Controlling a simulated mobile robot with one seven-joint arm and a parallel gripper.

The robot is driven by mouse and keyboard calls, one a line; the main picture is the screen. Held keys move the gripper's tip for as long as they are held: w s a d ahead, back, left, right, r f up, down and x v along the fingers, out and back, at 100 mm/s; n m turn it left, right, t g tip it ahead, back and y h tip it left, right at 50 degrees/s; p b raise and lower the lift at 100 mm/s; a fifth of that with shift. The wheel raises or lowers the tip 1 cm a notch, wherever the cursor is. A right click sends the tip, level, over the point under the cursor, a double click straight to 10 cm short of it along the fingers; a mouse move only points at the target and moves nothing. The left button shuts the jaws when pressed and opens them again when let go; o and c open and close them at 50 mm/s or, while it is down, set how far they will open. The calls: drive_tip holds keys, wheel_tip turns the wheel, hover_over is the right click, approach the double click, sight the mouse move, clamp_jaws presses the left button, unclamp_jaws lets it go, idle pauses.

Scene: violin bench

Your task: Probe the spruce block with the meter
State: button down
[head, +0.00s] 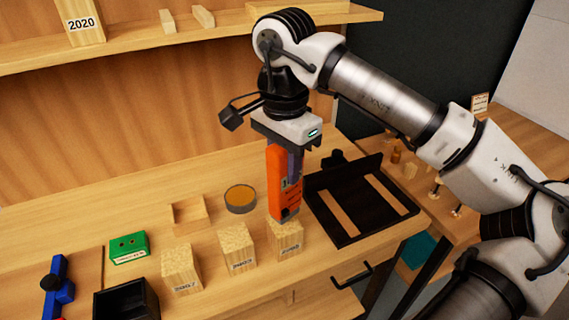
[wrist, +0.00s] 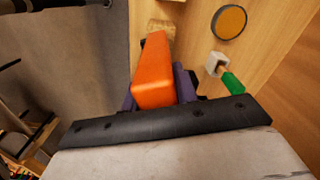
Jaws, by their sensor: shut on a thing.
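My gripper (head: 284,160) is shut on an orange meter (head: 283,190) with a dark lower end, held upright over the bench. The meter also shows in the wrist view (wrist: 158,78) between the dark fingers. Its lower end is at the top of the rightmost pale wood block (head: 286,241); I cannot tell whether they touch. Two similar blocks stand to its left, a middle block (head: 238,250) and a left block (head: 181,270). Each has a small front label, too small to read surely, so I cannot tell which is spruce.
A dark tray (head: 345,232) with pale strips lies right of the meter. A round tin (head: 241,199), a shallow wooden tray (head: 190,214), a green box (head: 128,248) and a black open box (head: 126,300) stand to the left. A shelf (head: 225,38) runs behind my arm.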

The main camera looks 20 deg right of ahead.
drive_tip(key=shift+r+p, duration=1.3)
drive_tip(key=shift+r, duration=1.15)
